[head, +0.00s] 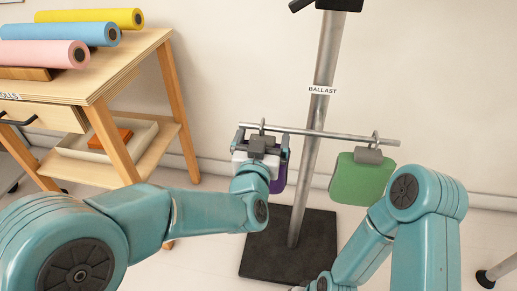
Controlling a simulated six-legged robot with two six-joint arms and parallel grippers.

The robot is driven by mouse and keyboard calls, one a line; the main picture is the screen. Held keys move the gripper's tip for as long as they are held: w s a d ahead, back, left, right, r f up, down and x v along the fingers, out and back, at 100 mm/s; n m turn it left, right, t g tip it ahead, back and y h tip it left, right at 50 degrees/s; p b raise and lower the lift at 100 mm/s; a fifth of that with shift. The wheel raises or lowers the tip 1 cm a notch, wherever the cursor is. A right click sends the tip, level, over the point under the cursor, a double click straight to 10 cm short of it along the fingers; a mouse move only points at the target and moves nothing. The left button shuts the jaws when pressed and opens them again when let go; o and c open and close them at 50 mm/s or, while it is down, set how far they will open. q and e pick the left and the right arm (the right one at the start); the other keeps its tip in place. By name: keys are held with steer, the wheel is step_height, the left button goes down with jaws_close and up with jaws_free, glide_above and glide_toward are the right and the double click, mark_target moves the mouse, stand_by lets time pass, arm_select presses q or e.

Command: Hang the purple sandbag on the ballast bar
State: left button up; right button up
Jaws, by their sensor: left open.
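The purple sandbag (279,174) is at the left part of the ballast bar (335,135), mostly hidden behind my left gripper. A metal hook (262,125) above its grey top piece (262,146) is over the bar, and the bag appears to hang from it. My left gripper (262,140) is open, with its fingers to either side of the grey top piece. I cannot tell whether they touch it. My right arm comes in from the right, low in the view, and its gripper is not visible.
A green sandbag (361,180) hangs at the bar's right end, near my right arm. The bar is on a grey post (325,75) with a "BALLAST" label and a dark base plate (290,258). A wooden table (120,65) with coloured rolls stands at the left.

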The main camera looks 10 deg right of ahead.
arm_select(q)
steer(key=p+v, duration=0.2)
steer(key=v, duration=1.3)
steer(key=w+a+f+n+g+y, duration=0.2)
steer(key=a+f+g+y, duration=0.1)
steer(key=a+f, duration=0.75)
steer(key=w+a+f+n+g+y, duration=0.1)
steer(key=a+f+n+g+y, duration=0.15)
steer(key=a+f, duration=0.75)
steer(key=s+f+n+g+h, duration=0.1)
steer(key=s+f+g, duration=0.6)
steer(key=f, duration=0.6)
steer(key=s+d+f+g+h, duration=0.3)
steer(key=s+d+g, duration=0.1)
steer(key=s, duration=0.5)
step_height(320, 180, up, 32)
steer(key=s+d+p, duration=0.1)
steer(key=p, duration=3.2)
steer(key=shift+s, duration=0.35)
arm_select(e)
step_height(320, 180, up, 34)
steer(key=s+a, duration=0.1)
steer(key=s, duration=0.1)
steer(key=shift+a+r+n+g, duration=0.2)
steer(key=shift+r+n+g, duration=0.1)
steer(key=shift+g, duration=0.1)
steer(key=shift+s+f, duration=0.1)
